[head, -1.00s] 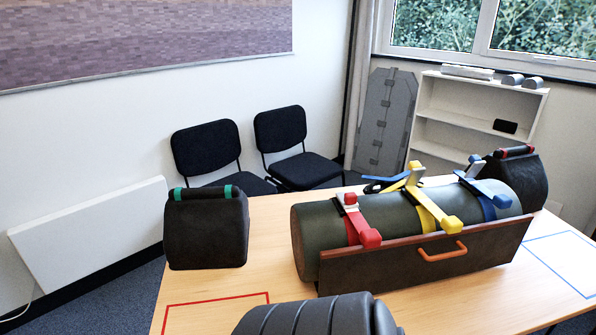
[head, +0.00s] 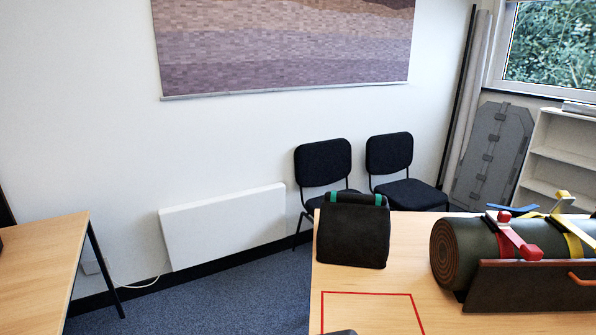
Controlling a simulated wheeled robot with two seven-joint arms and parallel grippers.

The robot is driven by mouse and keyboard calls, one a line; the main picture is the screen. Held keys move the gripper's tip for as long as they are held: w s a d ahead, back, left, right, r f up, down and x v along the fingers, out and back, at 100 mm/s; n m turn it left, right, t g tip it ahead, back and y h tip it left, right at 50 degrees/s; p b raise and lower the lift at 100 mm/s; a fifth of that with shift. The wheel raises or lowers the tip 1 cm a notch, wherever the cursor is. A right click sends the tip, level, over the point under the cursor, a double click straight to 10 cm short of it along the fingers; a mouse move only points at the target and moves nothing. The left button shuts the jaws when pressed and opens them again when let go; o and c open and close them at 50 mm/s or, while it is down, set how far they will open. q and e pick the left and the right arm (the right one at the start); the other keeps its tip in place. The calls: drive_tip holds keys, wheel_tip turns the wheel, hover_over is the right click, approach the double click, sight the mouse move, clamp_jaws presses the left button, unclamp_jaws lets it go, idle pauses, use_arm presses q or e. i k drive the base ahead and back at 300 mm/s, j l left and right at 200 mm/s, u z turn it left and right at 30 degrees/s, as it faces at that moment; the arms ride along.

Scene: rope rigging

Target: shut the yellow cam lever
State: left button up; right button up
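The yellow cam lever (head: 563,201) is at the right side of the head view, standing raised on the yellow strap (head: 575,245) around a dark green roll (head: 456,247). The right part of the roll and the end of the yellow strap are cut off by the picture's edge. A red strap with its red lever (head: 512,239) crosses the roll to the left of the yellow one.
A brown board with an orange handle (head: 581,280) stands along the roll's front. A black bag with a green-marked handle (head: 353,232) stands on the table behind a red outlined rectangle (head: 372,294). Another table (head: 38,262) is at far left, with open floor between.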

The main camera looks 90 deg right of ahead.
sight(565, 200)
drive_tip(key=i+l+z, duration=0.15)
drive_tip(key=z, duration=0.35)
drive_tip(key=i+z, duration=0.7)
drive_tip(key=z, duration=0.3)
drive_tip(key=i+j+z, duration=0.2)
drive_tip(key=z, duration=0.3)
drive_tip(key=i+l+z, duration=0.15)
drive_tip(key=z, duration=0.35)
drive_tip(key=i+z, duration=0.65)
drive_tip(key=z, duration=0.3)
drive_tip(key=i+j+z, duration=0.15)
drive_tip(key=z, duration=0.35)
drive_tip(key=i+j+z, duration=0.25)
drive_tip(key=z, duration=0.25)
drive_tip(key=i+j+z, duration=0.25)
drive_tip(key=z, duration=0.2)
drive_tip(key=j, duration=0.1)
